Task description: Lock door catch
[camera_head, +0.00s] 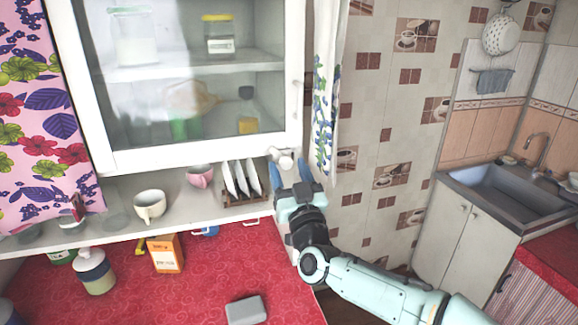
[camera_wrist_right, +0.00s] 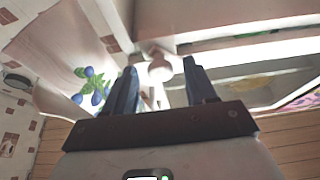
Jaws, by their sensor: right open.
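The door catch (camera_head: 283,158) is a small whitish fitting at the lower right corner of the white glazed cabinet door (camera_head: 200,156). The door looks closed, but I cannot tell how the catch is set. My right gripper (camera_head: 287,172) is just below and in front of the catch. In the right wrist view the round pale knob of the catch (camera_wrist_right: 160,69) shows between the tips of my open blue fingers (camera_wrist_right: 161,80). I cannot tell whether the fingers touch it. My left gripper is out of view.
Napkins in a rack (camera_head: 243,182), a pink cup (camera_head: 200,176) and a white cup (camera_head: 150,205) stand on the shelf below the cabinet. A curtain (camera_head: 326,100) hangs right of the door. The red counter (camera_head: 215,265) holds a grey box (camera_head: 246,310).

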